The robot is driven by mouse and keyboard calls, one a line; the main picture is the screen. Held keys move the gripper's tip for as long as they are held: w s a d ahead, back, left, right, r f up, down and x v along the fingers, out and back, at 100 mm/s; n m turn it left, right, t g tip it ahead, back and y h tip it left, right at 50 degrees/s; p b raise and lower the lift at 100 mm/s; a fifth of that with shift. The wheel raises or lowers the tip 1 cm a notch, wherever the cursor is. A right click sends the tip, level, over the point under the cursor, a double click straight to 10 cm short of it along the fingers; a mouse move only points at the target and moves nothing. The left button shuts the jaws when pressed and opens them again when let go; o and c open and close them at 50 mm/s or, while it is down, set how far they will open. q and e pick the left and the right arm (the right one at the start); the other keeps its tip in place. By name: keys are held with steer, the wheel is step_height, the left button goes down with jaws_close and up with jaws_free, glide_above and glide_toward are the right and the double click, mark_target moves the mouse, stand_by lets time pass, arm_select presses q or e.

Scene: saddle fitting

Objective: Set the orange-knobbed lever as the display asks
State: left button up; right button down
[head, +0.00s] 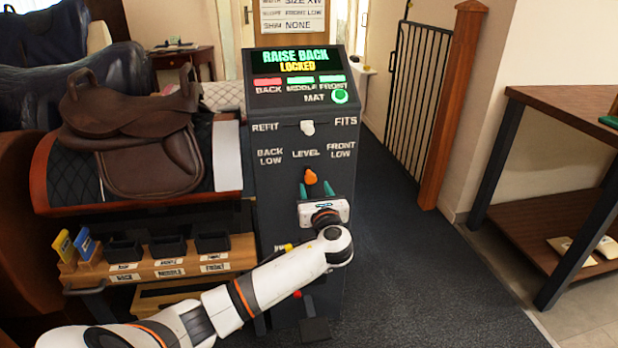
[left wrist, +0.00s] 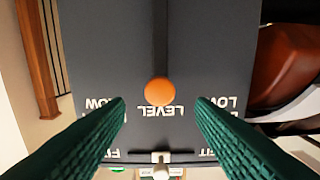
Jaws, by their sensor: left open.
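The orange-knobbed lever (head: 310,176) is on the front of the dark console (head: 262,200), just below the word LEVEL, between BACK LOW and FRONT LOW. The display (head: 296,61) reads RAISE BACK, LOCKED. My left gripper (head: 317,190) is open in front of the console, just below the knob. In the left wrist view the orange knob (left wrist: 160,91) shows between and slightly beyond the two green fingers (left wrist: 160,108), with a gap on each side. The depth between knob and fingertips is hard to tell. My right gripper is out of view.
The BACK lamp (head: 268,82) is red; MIDDLE and FRONT are green. A white switch (head: 307,128) sits between REFIT and FITS. A brown saddle (head: 135,125) rests on a stand at left, above a tray (head: 165,271) with black bins. Floor right of the console is clear.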

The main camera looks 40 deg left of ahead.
mark_target(311, 179)
arm_select(q)
steer(key=b+x, duration=0.1)
steer(key=x, duration=0.6)
steer(key=shift+w+a+f, duration=0.1)
steer(key=shift+w+a, duration=0.1)
steer(key=shift+a, duration=0.1)
steer(key=shift+w+a, duration=0.35)
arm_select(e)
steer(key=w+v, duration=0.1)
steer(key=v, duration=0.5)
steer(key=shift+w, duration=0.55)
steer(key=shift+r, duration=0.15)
arm_select(q)
jaws_close()
